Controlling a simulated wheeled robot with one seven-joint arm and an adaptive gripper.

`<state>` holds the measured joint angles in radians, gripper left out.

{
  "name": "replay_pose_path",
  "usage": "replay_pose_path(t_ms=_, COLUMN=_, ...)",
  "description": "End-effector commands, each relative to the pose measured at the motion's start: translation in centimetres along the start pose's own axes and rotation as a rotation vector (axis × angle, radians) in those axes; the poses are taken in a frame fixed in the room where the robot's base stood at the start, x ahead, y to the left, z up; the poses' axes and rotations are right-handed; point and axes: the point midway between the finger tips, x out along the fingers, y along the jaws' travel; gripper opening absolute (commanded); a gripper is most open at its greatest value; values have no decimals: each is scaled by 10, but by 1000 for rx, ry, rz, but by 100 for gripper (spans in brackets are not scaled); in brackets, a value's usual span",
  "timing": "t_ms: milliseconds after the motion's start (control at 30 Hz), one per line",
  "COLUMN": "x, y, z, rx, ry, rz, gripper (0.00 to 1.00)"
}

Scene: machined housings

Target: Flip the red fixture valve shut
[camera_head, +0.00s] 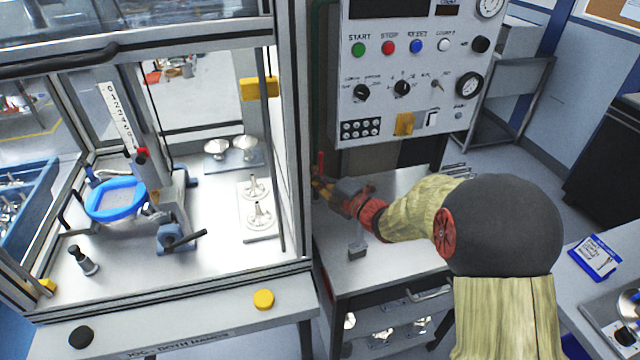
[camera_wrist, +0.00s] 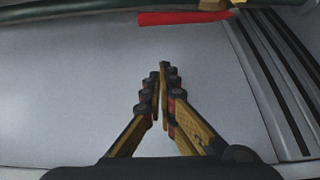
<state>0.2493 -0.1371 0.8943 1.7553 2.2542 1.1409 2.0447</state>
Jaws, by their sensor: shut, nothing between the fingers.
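The red valve lever (camera_head: 320,161) stands upright beside the right post of the glazed enclosure in the head view. In the wrist view the red lever (camera_wrist: 184,18) crosses the top edge, alongside a dark green pipe (camera_wrist: 90,14). The valve body is mostly out of frame or too small to make out. My gripper (camera_head: 317,185) is just below the lever in the head view. In the wrist view my gripper (camera_wrist: 161,72) is shut and empty, its fingertips together. A clear gap shows between the fingertips and the lever, so they are apart.
The enclosure (camera_head: 295,150) stands close on the left of my gripper. A control panel (camera_head: 410,75) with buttons and gauges hangs above my arm. A small grey block (camera_head: 357,248) stands on the metal bench (camera_head: 405,262). Slotted rails (camera_wrist: 275,85) run along the right in the wrist view.

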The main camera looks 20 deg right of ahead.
Motion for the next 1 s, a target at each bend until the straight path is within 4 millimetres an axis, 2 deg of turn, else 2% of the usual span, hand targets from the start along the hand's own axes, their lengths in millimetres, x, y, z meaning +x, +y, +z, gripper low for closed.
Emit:
replay_pose_path(t_ms=100, x=19, y=-2, z=-1, rx=0, ry=2, rz=0, gripper=0)
replay_pose_path(t_ms=200, x=12, y=-1, z=16, rx=-1, ry=-4, rz=1, gripper=0)
replay_pose_path(t_ms=433, x=4, y=-1, z=35, rx=-1, ry=-2, rz=0, gripper=0)
replay_pose_path(t_ms=1000, x=1, y=0, z=40, rx=11, ry=0, rz=5, gripper=0)
